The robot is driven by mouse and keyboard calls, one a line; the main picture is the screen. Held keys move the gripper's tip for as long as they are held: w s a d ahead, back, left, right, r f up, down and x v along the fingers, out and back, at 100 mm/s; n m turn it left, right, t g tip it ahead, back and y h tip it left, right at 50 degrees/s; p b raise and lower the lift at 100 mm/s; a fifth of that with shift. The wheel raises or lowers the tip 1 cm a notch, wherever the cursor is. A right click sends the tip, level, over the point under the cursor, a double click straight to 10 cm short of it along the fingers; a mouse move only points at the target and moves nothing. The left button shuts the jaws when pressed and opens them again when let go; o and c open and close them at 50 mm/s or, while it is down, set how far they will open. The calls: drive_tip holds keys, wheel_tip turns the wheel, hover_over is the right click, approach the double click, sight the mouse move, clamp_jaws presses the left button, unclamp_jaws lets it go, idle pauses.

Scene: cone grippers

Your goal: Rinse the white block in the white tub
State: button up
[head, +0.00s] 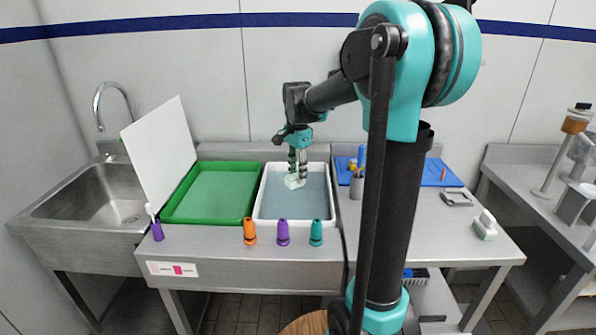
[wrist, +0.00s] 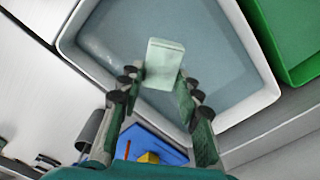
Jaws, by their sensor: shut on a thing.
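The white tub (head: 262,214) stands on the steel counter and holds greyish-blue water; its rim also shows in the wrist view (wrist: 66,42). The white block (head: 292,182) is in my gripper (head: 298,170), over the inside of the tub. In the wrist view the block (wrist: 163,62) looks pale green-white and sits between the fingertips of my gripper (wrist: 160,84), which is shut on it. I cannot tell whether the block's lower end touches the water.
A green tray (head: 170,213) stands left of the tub, with a leaning white board (head: 160,142) and a sink (head: 90,195) beyond. A blue mat (head: 425,170) and a white-topped brush (head: 485,225) lie to the right.

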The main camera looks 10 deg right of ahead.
wheel_tip(320, 180, down, 12)
drive_tip(key=shift+r, duration=0.15)
idle(0.8)
idle(1.4)
drive_tip(key=shift+r, duration=5.75)
drive_tip(key=shift+r, duration=2)
drive_tip(key=shift+s, duration=0.1)
